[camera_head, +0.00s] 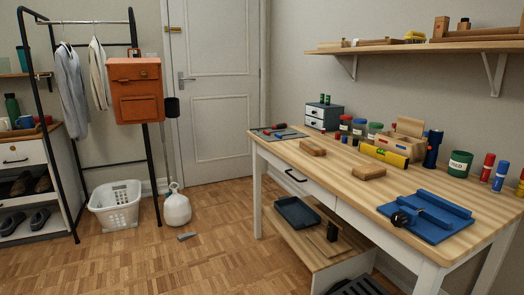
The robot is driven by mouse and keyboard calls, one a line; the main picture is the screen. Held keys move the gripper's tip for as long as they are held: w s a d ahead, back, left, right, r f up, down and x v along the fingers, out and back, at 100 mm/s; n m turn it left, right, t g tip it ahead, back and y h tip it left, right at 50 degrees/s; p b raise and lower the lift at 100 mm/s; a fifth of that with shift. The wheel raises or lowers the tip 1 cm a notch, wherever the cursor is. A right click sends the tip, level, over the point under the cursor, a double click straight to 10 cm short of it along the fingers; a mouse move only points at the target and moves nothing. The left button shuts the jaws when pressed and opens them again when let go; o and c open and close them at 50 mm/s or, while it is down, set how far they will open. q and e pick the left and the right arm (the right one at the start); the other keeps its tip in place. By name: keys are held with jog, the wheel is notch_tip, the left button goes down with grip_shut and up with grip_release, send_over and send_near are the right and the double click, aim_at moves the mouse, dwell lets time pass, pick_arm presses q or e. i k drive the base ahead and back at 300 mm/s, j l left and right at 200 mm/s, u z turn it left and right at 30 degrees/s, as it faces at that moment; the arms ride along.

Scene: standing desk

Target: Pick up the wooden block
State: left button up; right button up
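A wooden block (369,173) lies flat on the light wooden desk top (335,170), near the middle of the desk. A second brown, block-shaped wooden piece (312,148) lies further back on the desk, to the left. The frame does not settle which of the two the task means. Nothing touches the nearer block, and its upper faces are in plain view. Neither of my grippers shows in the head view.
A yellow level (384,155) lies behind the nearer block. A blue tool (427,215) lies to its right. Jars, a blue torch (433,148) and a green tin (459,163) line the back. A white basket (117,205) stands on the open wooden floor.

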aim_at(313, 148)
jog(key=i+u, duration=0.45)
jog(key=i, duration=0.55)
jog(key=i+z, duration=0.35)
jog(key=z, duration=0.15)
jog(key=i+j+z, duration=0.25)
jog(key=z, duration=0.2)
jog(key=i, duration=0.1)
